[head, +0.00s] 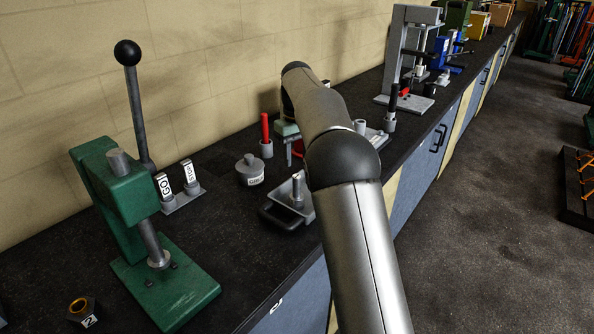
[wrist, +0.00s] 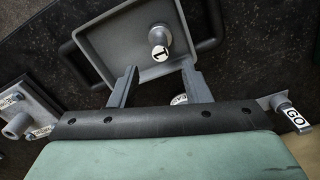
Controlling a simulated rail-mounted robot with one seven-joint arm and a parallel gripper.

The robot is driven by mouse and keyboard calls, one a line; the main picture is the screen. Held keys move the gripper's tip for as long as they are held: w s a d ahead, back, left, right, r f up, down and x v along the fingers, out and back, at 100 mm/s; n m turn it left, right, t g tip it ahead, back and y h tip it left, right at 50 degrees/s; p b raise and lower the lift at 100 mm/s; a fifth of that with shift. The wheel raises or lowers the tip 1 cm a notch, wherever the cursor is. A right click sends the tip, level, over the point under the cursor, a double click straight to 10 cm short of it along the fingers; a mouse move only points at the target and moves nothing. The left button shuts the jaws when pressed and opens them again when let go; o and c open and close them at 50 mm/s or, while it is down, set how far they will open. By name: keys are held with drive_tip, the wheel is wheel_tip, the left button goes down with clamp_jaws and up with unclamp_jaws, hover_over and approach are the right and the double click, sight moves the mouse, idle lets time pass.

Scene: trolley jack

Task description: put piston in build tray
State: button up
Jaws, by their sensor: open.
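A grey cylinder marked 1, apparently the piston (wrist: 160,40), stands upright inside the square grey tray (wrist: 98,42). In the head view the cylinder (head: 297,190) and the tray (head: 307,211), with its dark handles, are on the bench in front of my arm. My gripper (wrist: 160,85) is open, with its fingers apart and nothing held between them. Its fingertips are near the tray's edge in the wrist view, with the cylinder beyond them. In the head view the gripper (head: 290,150) is partly hidden behind my arm.
A round grey labelled part (head: 250,170) sits left of the tray. GO and STOP signs (head: 178,188) and a green press (head: 125,195) stand further left. A red-handled tool (head: 265,135) stands behind. A grey plate with a post (wrist: 22,112) is at the wrist view's left.

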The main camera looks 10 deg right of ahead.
drive_tip(key=shift+r, duration=0.75)
drive_tip(key=shift+s+r, duration=0.15)
drive_tip(key=shift+s, duration=0.05)
drive_tip(key=s+f+m, duration=0.2)
drive_tip(key=s+m, duration=0.1)
drive_tip(key=s, duration=2.6)
drive_tip(key=s+f+m, duration=0.1)
drive_tip(key=s+f, duration=0.6)
drive_tip(key=s, duration=0.5)
drive_tip(key=shift+s+t, duration=0.3)
drive_tip(key=shift+t, duration=0.1)
